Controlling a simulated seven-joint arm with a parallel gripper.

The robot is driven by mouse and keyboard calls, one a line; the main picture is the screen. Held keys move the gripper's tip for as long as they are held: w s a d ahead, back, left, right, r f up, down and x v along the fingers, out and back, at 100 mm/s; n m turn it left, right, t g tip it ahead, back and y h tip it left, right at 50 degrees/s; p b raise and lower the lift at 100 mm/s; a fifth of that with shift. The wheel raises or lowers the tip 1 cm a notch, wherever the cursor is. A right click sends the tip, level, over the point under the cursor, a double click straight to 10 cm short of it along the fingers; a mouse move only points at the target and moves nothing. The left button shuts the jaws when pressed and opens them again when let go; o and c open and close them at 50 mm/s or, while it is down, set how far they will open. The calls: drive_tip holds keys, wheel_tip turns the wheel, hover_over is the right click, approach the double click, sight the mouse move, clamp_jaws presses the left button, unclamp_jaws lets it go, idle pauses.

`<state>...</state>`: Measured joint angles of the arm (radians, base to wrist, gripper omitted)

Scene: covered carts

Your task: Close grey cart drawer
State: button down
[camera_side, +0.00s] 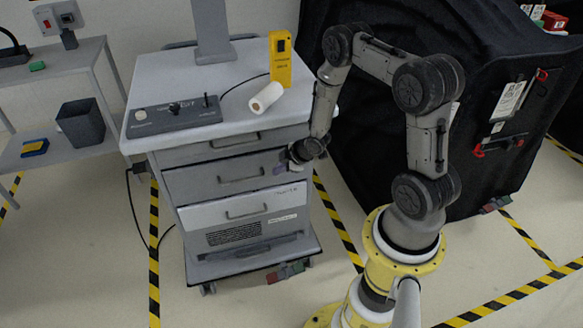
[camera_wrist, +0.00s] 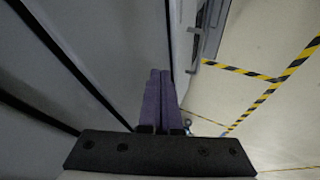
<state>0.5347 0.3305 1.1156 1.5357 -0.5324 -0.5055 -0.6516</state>
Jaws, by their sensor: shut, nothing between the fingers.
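The grey cart (camera_side: 190,215) stands left of my arm, with three handled drawers in its front. The middle drawer (camera_side: 190,184) and the top drawer (camera_side: 180,155) have darker grey fronts; the lowest drawer (camera_side: 205,217) looks lighter. From this angle I cannot tell for sure how far any drawer stands out. My gripper (camera_side: 279,170) is shut and empty at the right part of the middle drawer's front, very near or touching it. In the wrist view, the two purple fingers (camera_wrist: 160,80) lie together beside a grey panel (camera_wrist: 110,50); contact is unclear.
The cart top holds a black control panel (camera_side: 174,116), a white roll (camera_side: 267,98) and a yellow device (camera_side: 281,60). A black-covered cart (camera_side: 380,150) stands behind my arm. A grey side table (camera_side: 60,58) is at the left. Striped tape (camera_side: 154,230) marks the open floor.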

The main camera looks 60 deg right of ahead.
drive_tip(key=s+a+f+v, duration=0.1)
drive_tip(key=a+v, duration=0.1)
drive_tip(key=v, duration=0.9)
wheel_tip(320, 180, up, 17)
drive_tip(key=a+m+h, duration=0.2)
drive_tip(key=m, duration=0.1)
drive_tip(key=s+a+r+m+g+y, duration=0.1)
drive_tip(key=s+a+r+m, duration=0.1)
drive_tip(key=s+a+r, duration=0.3)
drive_tip(key=s+a+r+m+y, duration=0.2)
drive_tip(key=s+a+r, duration=0.4)
drive_tip(key=s, duration=0.6)
drive_tip(key=shift+a+m+g, duration=0.3)
drive_tip(key=shift+a+g, duration=0.1)
drive_tip(key=shift+a, duration=0.65)
drive_tip(key=shift+r, duration=0.2)
